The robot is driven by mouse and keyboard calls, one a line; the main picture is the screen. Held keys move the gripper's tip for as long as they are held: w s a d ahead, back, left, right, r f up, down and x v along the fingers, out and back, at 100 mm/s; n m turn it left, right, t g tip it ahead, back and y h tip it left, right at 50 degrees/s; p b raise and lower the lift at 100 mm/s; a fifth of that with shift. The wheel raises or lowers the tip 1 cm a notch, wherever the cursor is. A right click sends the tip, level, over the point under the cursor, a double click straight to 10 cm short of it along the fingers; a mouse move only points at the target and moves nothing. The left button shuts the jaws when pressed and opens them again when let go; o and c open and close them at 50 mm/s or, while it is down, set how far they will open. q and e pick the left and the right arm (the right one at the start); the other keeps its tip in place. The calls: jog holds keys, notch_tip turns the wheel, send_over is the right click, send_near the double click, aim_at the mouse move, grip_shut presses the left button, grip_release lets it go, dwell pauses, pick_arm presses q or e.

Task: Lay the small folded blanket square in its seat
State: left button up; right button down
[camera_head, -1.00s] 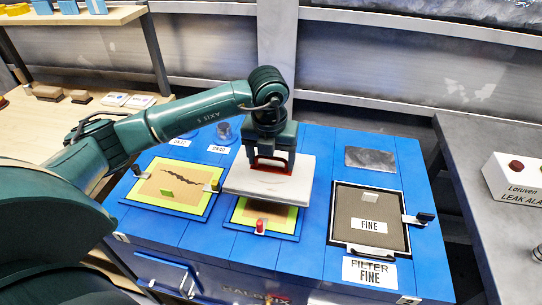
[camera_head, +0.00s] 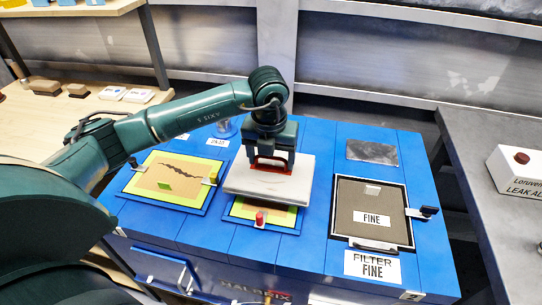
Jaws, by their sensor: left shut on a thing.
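My left gripper (camera_head: 270,168) is shut on the folded blanket square (camera_head: 240,185), a flat off-white pad with rounded edges. It holds the pad from above, roughly level, over the middle seat on the blue bench. That seat has a yellow-green border (camera_head: 238,211) and a tan inside. The pad hides most of it; only its front strip shows, with a red peg (camera_head: 261,218) at the front edge. I cannot tell whether the pad touches the seat. My right gripper is not in view.
On the blue bench (camera_head: 325,140), a cracked tan panel with a yellow-green border (camera_head: 142,191) lies left and a dark filter panel marked FINE (camera_head: 371,199) lies right. A metal plate (camera_head: 372,150) is behind that. A grey counter with a white box (camera_head: 515,172) stands at far right.

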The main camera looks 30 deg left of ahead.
aim_at(271, 169)
pick_arm(q)
jog(key=shift+f, duration=0.2)
jog(key=shift+f+b, duration=0.85)
jog(key=shift+b, duration=0.1)
dwell(0.8)
jog(key=shift+f, duration=0.15)
jog(key=shift+f+b, duration=0.5)
jog(key=shift+b, duration=0.2)
dwell(0.9)
jog(key=o, duration=1.7)
